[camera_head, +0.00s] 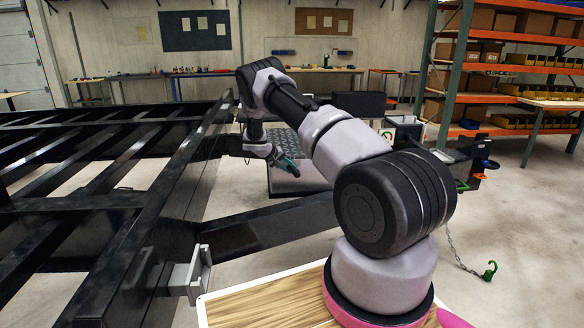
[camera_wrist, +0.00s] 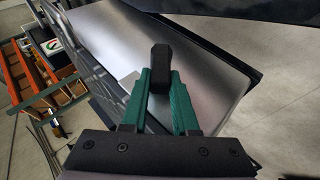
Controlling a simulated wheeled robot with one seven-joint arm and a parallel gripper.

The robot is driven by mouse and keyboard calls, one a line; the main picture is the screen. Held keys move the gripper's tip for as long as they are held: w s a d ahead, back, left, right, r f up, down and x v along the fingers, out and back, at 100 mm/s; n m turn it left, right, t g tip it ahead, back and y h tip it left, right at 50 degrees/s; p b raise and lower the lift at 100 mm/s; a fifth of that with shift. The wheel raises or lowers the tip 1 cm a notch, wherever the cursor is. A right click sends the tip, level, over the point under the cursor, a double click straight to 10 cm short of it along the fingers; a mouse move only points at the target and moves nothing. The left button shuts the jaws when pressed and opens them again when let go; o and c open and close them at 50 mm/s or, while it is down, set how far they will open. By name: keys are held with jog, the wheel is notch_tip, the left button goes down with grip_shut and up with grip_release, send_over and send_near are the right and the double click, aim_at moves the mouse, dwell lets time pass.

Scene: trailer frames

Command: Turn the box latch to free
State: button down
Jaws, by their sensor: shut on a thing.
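My gripper (camera_wrist: 161,80) has green fingers, and they are shut on the black box latch (camera_wrist: 161,57) in the wrist view. The latch is a small dark upright block between the fingertips; its lower part is hidden by them. Behind it is the smooth grey metal face of the box (camera_wrist: 215,72). In the head view my gripper (camera_head: 288,166) is at the far end of my arm, beside the trailer frame, in front of the grey box face (camera_head: 312,178). The latch is too small and hidden to make out there.
The black trailer frame (camera_head: 180,165) fills the left, with a slanted drawbar beam (camera_head: 265,226) below my arm. Orange shelving (camera_head: 465,75) with boxes stands at the back right. A chain with a green hook (camera_head: 490,270) hangs at right. The concrete floor is open there.

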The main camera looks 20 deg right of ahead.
aim_at(284, 176)
jog(key=shift+w+a+f+n+g+h, duration=0.2)
jog(key=shift+f+n+h, duration=0.4)
jog(key=shift+h, duration=0.9)
jog(key=shift+s+a+f+n+g+h, duration=0.15)
jog(key=shift+a+f+n+h, duration=0.15)
jog(key=shift+f+h, duration=0.85)
jog(key=shift+w+a+f+n+g+h, duration=0.1)
jog(key=shift+a+f+n+h, duration=0.25)
jog(key=shift+h, duration=1.5)
jog(key=shift+d, duration=0.1)
jog(key=c, duration=0.7)
grip_release()
jog(key=shift+a, duration=0.4)
jog(key=a, duration=0.4)
jog(key=s+a, duration=0.1)
jog(key=a, duration=0.1)
jog(key=shift+a, duration=0.3)
